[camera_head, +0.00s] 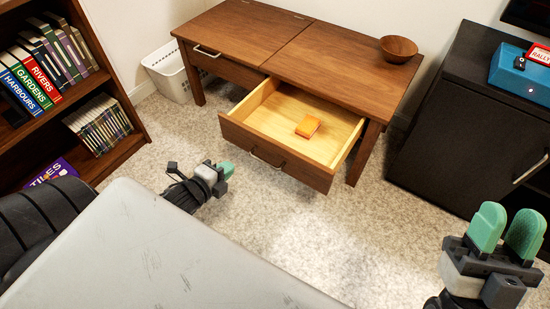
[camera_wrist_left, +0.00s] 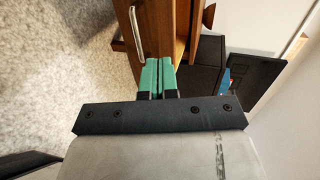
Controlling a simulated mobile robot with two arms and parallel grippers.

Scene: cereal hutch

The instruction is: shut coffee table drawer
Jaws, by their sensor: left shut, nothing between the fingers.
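The wooden coffee table (camera_head: 228,30) stands against the wall, and its right drawer (camera_head: 276,151) is pulled well out. An orange item (camera_head: 308,126) lies inside the drawer. The drawer front has a metal bar handle (camera_head: 267,160), and a bar handle also shows in the left wrist view (camera_wrist_left: 137,32). My left gripper (camera_head: 227,170) is shut and empty, low in front of the drawer front at its left side. In the left wrist view its green fingertips (camera_wrist_left: 159,62) are together near the wood; contact cannot be told. My right gripper (camera_head: 507,228) is at the lower right, fingers slightly apart, holding nothing visible.
The table's left drawer (camera_head: 222,68) is shut. A bowl (camera_head: 398,49) sits on the tabletop. A white basket (camera_head: 172,73) stands left, beyond a bookshelf (camera_head: 103,167). A dark cabinet (camera_head: 457,115) stands right. Carpet (camera_head: 330,240) before the drawer is clear.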

